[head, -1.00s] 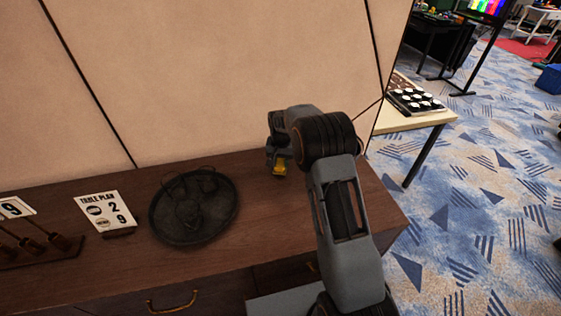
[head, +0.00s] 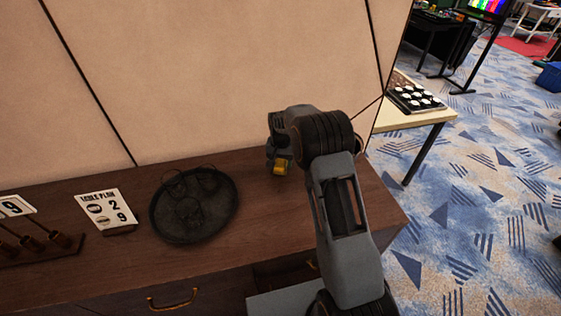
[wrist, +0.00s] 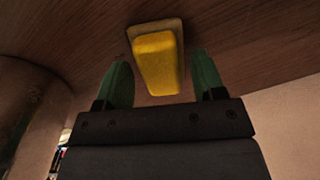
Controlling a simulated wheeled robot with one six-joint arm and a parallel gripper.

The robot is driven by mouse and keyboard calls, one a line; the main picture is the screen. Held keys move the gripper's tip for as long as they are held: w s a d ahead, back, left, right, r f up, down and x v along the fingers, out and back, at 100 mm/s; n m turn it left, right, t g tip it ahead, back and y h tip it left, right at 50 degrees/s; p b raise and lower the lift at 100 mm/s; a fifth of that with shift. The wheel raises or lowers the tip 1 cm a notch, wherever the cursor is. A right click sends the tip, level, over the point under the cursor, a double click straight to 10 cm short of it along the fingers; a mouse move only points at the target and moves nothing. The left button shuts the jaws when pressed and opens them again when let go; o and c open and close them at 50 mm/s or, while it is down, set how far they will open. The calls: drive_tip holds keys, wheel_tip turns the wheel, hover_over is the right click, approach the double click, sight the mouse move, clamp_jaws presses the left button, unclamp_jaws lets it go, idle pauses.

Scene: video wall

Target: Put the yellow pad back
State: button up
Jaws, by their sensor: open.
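The yellow pad (wrist: 158,62) is a rounded yellow block in the wrist view, with a thin brownish plate (wrist: 134,34) at its far end against the dark wood. My gripper (wrist: 161,75) is open. Its two green fingers stand on either side of the pad, with a visible gap at each side. In the head view the yellow pad (head: 282,168) shows small below my gripper (head: 280,160), near the back of the wooden counter (head: 300,222). My wrist hides most of the fingers there.
A round dark tray (head: 194,206) lies left of my gripper. Further left are a table plan card (head: 107,211) and a rack (head: 35,252) with dark handles. A beige wall (head: 220,80) rises behind. A side table (head: 415,121) with a button panel (head: 416,98) stands at right.

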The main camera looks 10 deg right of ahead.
sight(281, 162)
drive_tip(key=s+r+b, duration=0.1)
drive_tip(key=s+r, duration=0.2)
drive_tip(key=r, duration=0.6)
drive_tip(key=s+r+b, duration=0.1)
drive_tip(key=s+r, duration=0.1)
drive_tip(key=r, duration=0.6)
drive_tip(key=s+n+t, duration=0.4)
drive_tip(key=s, duration=2)
drive_tip(key=shift+s+r, duration=0.3)
drive_tip(key=shift+r, duration=0.1)
